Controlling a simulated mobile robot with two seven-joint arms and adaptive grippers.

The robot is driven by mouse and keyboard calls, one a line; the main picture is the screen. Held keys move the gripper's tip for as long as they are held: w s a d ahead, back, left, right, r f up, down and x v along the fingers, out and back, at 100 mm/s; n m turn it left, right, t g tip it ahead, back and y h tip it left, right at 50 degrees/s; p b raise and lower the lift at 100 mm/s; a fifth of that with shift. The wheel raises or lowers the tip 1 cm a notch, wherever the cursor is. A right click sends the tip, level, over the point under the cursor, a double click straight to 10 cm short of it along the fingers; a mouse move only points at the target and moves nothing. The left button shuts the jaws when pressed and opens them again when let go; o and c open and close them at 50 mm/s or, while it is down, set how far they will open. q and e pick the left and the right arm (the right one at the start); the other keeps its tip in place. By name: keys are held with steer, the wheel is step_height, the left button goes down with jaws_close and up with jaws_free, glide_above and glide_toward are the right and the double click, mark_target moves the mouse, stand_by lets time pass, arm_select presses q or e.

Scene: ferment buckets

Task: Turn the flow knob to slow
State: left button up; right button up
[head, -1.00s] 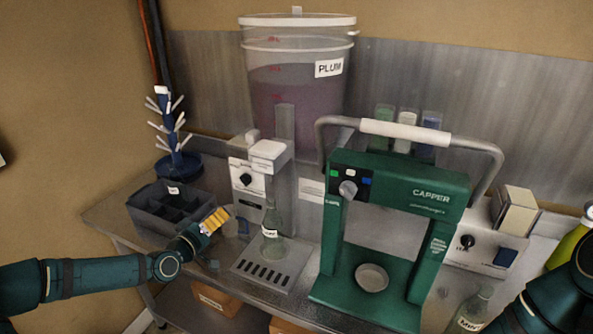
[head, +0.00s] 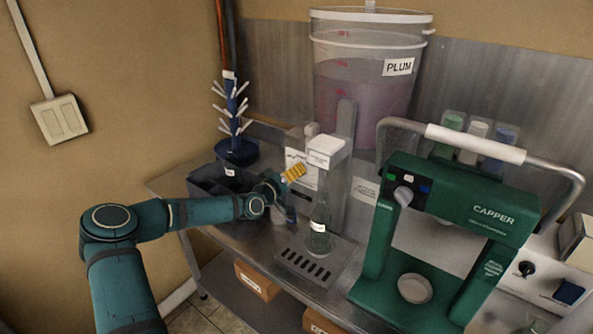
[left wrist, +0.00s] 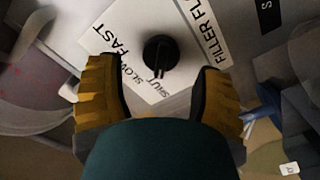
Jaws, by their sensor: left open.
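The flow knob (left wrist: 158,52) is a black round knob on the white dial plate (left wrist: 188,72) of the filler, marked FAST, SLOW and SHUT. Its bar seems to point toward SHUT. My left gripper (left wrist: 160,92) is open, with its yellow ribbed fingers on either side of and just short of the knob; nothing is between them. In the head view my left gripper (head: 293,173) is at the filler's front panel (head: 296,157) and hides the knob. My right gripper is out of view.
A clear bottle (head: 320,238) stands under the filler spout (head: 325,150). The green capper (head: 465,205) stands to the right. A dark crate (head: 205,182) and a blue bottle tree (head: 236,150) are behind my left forearm. The plum bucket (head: 365,90) is behind.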

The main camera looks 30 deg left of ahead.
arm_select(q)
steer(key=shift+w+d, duration=0.1)
steer(key=shift+w, duration=1)
steer(key=shift+s, duration=0.1)
jaws_close()
